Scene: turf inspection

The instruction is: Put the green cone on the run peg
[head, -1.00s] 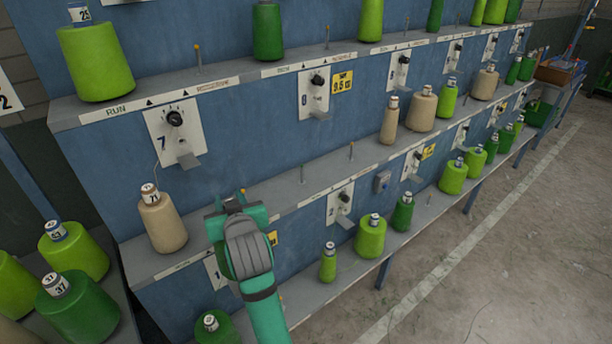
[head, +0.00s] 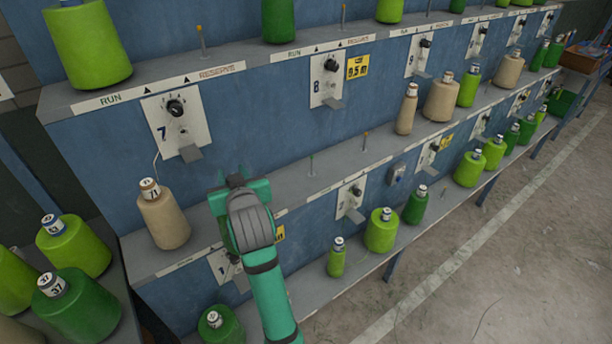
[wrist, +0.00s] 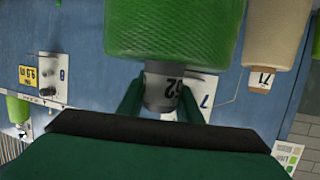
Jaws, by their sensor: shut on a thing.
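My gripper (head: 236,182) is in front of the lower shelf in the head view, to the right of a tan cone. In the wrist view it (wrist: 160,105) is shut on the narrow labelled top of a green cone (wrist: 175,28), seen upside down. I cannot tell which is the run peg. A RUN label (head: 112,98) shows on the upper shelf edge.
The tan cone (head: 163,217) stands left of my gripper on the lower shelf (head: 148,265). The number 7 panel (head: 178,122) is behind. Several green cones stand at lower left. A small green cone (head: 337,258) stands lower right. Open floor lies at right.

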